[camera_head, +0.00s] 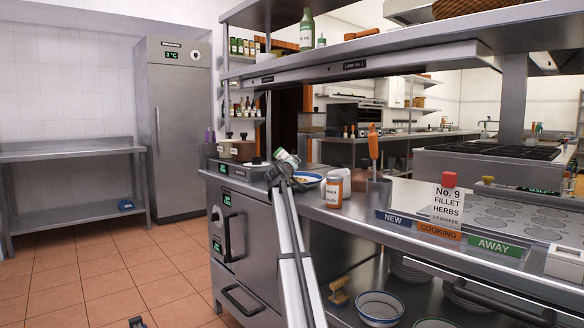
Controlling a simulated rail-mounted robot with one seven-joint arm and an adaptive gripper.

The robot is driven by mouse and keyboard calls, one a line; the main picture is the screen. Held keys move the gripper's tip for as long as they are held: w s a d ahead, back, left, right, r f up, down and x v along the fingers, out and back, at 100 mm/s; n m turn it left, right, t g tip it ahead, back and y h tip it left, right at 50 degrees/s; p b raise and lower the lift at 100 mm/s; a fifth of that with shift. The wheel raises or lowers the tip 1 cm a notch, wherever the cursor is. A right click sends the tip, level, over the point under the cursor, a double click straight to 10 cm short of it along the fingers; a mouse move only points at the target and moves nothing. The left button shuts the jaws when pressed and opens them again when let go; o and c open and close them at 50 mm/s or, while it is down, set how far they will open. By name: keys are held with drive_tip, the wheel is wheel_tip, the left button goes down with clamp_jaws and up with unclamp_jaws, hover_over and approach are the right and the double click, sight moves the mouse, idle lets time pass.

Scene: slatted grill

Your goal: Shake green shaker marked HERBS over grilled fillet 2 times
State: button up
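My gripper (279,172) is at the far end of my arm, above the left end of the steel counter. It is small in view and appears closed around a green and white shaker (287,158). The shaker is tilted; its label is too small to read. Just right of it, a blue-rimmed plate (312,183) on the counter holds something pale and yellowish, partly hidden by the shaker and gripper. I cannot make out whether this is the grilled fillet. The grill slats are not clearly visible behind my gripper.
An overhead shelf (360,50) spans above the counter.

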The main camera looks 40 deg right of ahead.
wheel_tip(320, 180, up, 7)
drive_tip(key=p, duration=0.4)
drive_tip(key=shift+p, duration=0.4)
drive_tip(key=shift+n+p, duration=0.3)
drive_tip(key=shift+p, duration=0.25)
